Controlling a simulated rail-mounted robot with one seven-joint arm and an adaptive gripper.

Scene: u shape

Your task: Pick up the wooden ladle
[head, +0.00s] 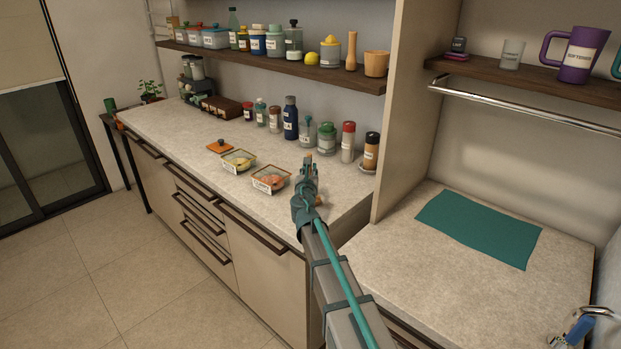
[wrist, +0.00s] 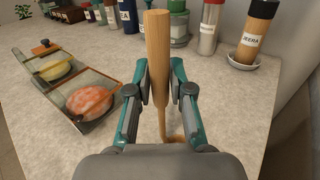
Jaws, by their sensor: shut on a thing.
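The wooden ladle shows in the wrist view as a pale wooden handle (wrist: 157,50) standing upright between the two fingers of my gripper (wrist: 158,85). The fingers are shut on it from both sides. The lower end of the ladle, close to the counter, is partly hidden by my gripper. In the head view my gripper (head: 308,170) is over the right end of the long counter, and only a bit of the wood shows at its tip.
Two glass food containers (head: 270,179) (head: 238,161) stand left of my gripper. A shelf (head: 270,67) hangs above. A tall partition (head: 415,100) stands to the right, with a teal mat (head: 480,229) beyond.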

